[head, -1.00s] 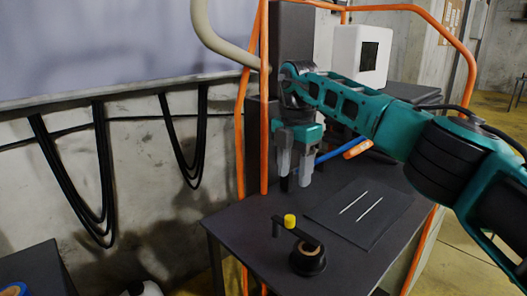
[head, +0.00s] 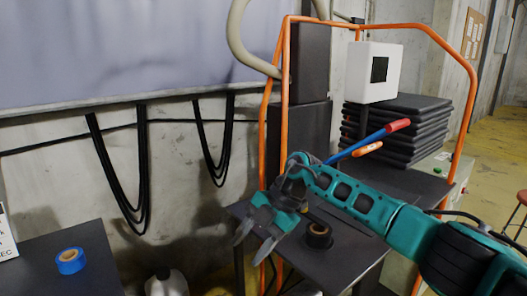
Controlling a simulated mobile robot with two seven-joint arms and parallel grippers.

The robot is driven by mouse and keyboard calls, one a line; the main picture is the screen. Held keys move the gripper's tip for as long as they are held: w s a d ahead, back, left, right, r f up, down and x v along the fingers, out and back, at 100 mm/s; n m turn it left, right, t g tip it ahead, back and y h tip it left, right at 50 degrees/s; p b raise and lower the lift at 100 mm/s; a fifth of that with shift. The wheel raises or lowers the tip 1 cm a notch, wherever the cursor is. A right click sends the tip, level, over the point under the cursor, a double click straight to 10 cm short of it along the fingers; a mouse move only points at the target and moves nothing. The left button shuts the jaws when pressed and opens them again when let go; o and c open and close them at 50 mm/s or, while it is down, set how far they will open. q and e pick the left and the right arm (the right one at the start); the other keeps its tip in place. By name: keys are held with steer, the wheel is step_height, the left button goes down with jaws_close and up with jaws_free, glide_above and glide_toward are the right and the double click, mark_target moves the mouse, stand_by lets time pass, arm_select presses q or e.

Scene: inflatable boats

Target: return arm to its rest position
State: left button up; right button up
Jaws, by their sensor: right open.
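My right arm, teal with black joints, comes in from the lower right of the head view. Its gripper (head: 252,248) hangs at the left edge of the dark table (head: 345,262), tilted down to the left. The two grey fingers are spread apart with nothing between them. My left gripper is out of view. The arm hides much of the tabletop.
A black tape roll (head: 318,235) sits on the table close to the gripper. An orange tube frame (head: 470,95) surrounds stacked black slabs (head: 410,128), a white box (head: 375,72) and a blue-shafted tool (head: 360,143). A blue tape roll (head: 70,261) lies on the left table.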

steer(key=s+a+f+m+t+y, duration=0.1)
steer(key=s+a+m+t+y, duration=0.15)
steer(key=s+a+y, duration=0.7)
steer(key=d+f+m+t+h, duration=0.3)
steer(key=d+f+m+t, duration=0.2)
steer(key=d+m+t, duration=0.35)
steer(key=d+f+m+t+h, duration=0.45)
steer(key=d+m+t, duration=0.25)
steer(key=m, duration=0.3)
steer(key=s+d+f+m+g+h, duration=0.5)
steer(key=s+d+f+h, duration=0.1)
steer(key=s+d+f, duration=0.7)
steer(key=shift+s+d+f+m+h, duration=0.15)
steer(key=shift+s+d+m+h, duration=0.15)
steer(key=shift+s+d, duration=0.6)
steer(key=shift+s+a, duration=0.25)
steer(key=shift+a, duration=0.05)
